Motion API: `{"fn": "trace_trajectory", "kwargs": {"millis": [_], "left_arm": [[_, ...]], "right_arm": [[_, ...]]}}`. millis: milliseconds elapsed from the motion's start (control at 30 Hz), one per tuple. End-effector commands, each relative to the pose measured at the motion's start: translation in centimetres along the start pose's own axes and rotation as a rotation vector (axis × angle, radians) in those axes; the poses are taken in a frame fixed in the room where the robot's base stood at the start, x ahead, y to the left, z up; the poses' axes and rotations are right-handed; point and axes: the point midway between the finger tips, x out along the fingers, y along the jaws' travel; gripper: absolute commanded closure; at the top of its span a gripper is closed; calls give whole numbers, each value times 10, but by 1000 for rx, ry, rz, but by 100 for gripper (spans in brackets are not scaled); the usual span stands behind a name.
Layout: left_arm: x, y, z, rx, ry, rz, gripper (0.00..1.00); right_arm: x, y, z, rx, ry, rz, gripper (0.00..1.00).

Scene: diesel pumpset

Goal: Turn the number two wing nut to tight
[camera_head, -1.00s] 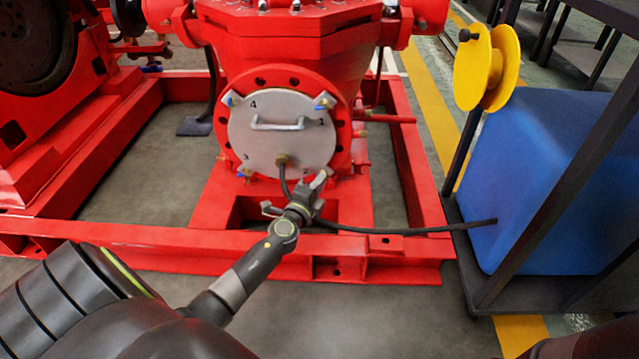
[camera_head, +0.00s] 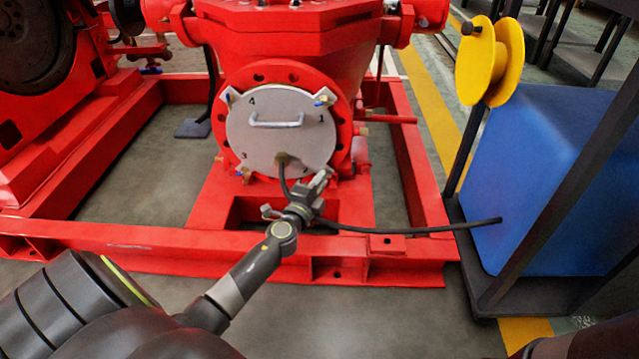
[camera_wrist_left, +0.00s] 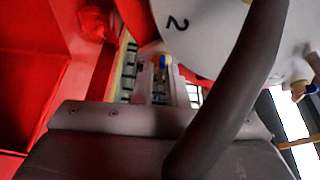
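The round grey cover (camera_head: 270,140) with a bar handle is on the front of the red pump housing. The number two mark (camera_wrist_left: 177,22) shows on the cover in the left wrist view. A wing nut with a blue tip and brass-coloured part (camera_wrist_left: 163,66) is near the mark, between the finger lines of my left gripper. I see no finger closed on it. My left gripper (camera_head: 322,182) is at the cover's lower right edge and looks open. It hides that corner in the head view. My right gripper is not in view.
Other blue-tipped wing nuts sit at the cover's upper right (camera_head: 323,99), upper left (camera_head: 227,99) and lower left (camera_head: 243,171). A black hose (camera_head: 400,230) runs from the cover behind my gripper towards the blue tank (camera_head: 545,180). It crosses close in front of the wrist camera.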

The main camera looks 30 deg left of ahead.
Motion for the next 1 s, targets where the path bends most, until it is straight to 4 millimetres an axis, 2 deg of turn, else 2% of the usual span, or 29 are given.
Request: {"fn": "trace_trajectory", "kwargs": {"millis": [33,100,367,533,667,1000], "left_arm": [[0,0,0,0,0,0,81],[0,0,0,0,0,0,73],[0,0,0,0,0,-1,73],[-11,0,0,0,0,0,73],[-33,-1,0,0,0,1,73],[-106,2,0,0,-1,1,73]], "right_arm": [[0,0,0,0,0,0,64],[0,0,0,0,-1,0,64],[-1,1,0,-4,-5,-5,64],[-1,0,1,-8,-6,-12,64],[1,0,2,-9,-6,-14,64],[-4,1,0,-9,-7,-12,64]]}}
